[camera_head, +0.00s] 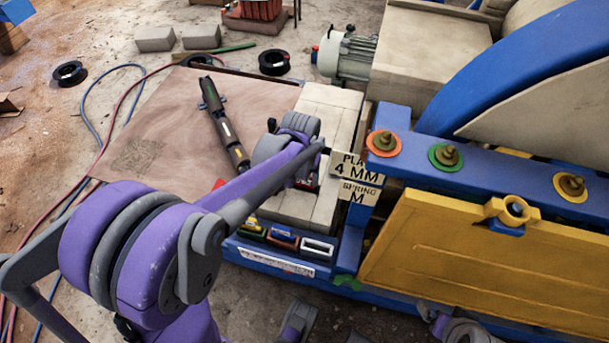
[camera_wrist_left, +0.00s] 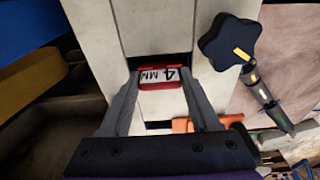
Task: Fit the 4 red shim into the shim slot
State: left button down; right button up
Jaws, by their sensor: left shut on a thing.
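The red 4 mm shim (camera_wrist_left: 172,86), with a white face marked "4 MM", lies between the fingertips of my left gripper (camera_wrist_left: 161,76) in the left wrist view. My left gripper is shut on it. A dark slot opening (camera_wrist_left: 174,62) in the cream block (camera_wrist_left: 150,25) shows right beyond the shim's far edge. I cannot tell how far the shim is inside it. In the head view my left gripper (camera_head: 304,180) is over the cream block (camera_head: 325,115), mostly hidden by my forearm; the shim cannot be made out there.
A black star knob (camera_wrist_left: 229,43) stands close right of the fingers. An orange piece (camera_wrist_left: 207,123) lies near the right finger. A sign reading "4 MM" (camera_head: 355,168) and a blue beam (camera_head: 470,180) stand right of my gripper. A black tool (camera_head: 224,125) lies left on the brown sheet.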

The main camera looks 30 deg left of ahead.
pick_arm(q)
jog(key=shift+f, duration=0.45)
jog(key=shift+c, duration=0.2)
grip_release()
notch_tip(320, 180, up, 11)
jog(key=s+p, duration=0.1)
jog(key=p, duration=0.1)
jog(key=shift+d+f, duration=0.15)
jog(key=shift+s, duration=0.15)
dwell(0.4)
